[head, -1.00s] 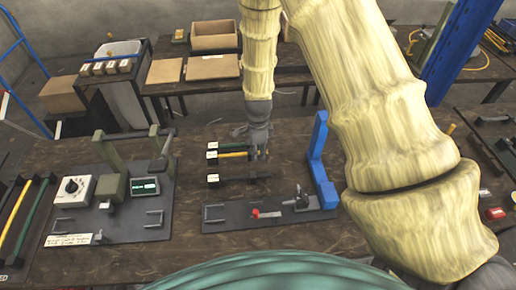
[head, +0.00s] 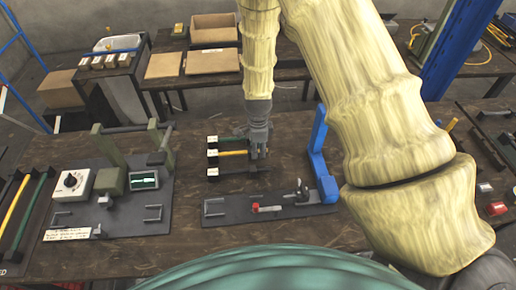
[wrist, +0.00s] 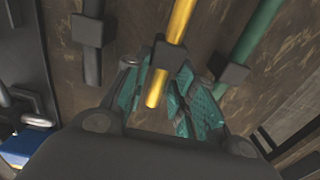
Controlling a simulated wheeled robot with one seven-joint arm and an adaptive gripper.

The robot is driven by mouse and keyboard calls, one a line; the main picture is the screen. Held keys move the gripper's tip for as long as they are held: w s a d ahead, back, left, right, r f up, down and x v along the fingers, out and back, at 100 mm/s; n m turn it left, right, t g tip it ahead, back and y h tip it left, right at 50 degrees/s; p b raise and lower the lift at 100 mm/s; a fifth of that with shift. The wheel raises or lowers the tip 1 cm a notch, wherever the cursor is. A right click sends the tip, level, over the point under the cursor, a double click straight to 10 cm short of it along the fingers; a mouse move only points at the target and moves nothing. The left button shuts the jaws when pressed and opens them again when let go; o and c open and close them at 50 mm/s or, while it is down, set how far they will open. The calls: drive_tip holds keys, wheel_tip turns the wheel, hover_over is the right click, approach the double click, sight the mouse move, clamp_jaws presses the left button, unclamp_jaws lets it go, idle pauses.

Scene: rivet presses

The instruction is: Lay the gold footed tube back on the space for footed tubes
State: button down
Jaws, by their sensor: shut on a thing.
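The gold footed tube (head: 233,153) lies between a green footed tube (head: 230,139) and a black one (head: 230,173) in the head view. My gripper (head: 258,153) is at its right end, shut on it. In the wrist view the gold tube (wrist: 181,20) and its dark foot (wrist: 168,56) show between the teal pads of my gripper (wrist: 160,98). The green tube (wrist: 262,30) is to the right and the black tube (wrist: 92,45) to the left, both apart from the pads. I cannot tell whether the gold tube touches the table. Its marked space is not clearly visible.
A press with a blue upright (head: 318,150) and a red knob (head: 255,207) stands front right of the tubes. A green press (head: 113,180) with a dial box (head: 72,184) stands left. Another rack of tubes (head: 22,215) is at far left. Bare table shows around the tubes.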

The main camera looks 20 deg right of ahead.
drive_tip(key=shift+f, duration=0.55)
drive_tip(key=c, duration=1.1)
unclamp_jaws()
drive_tip(key=shift+r, duration=0.1)
wheel_tip(320, 180, up, 12)
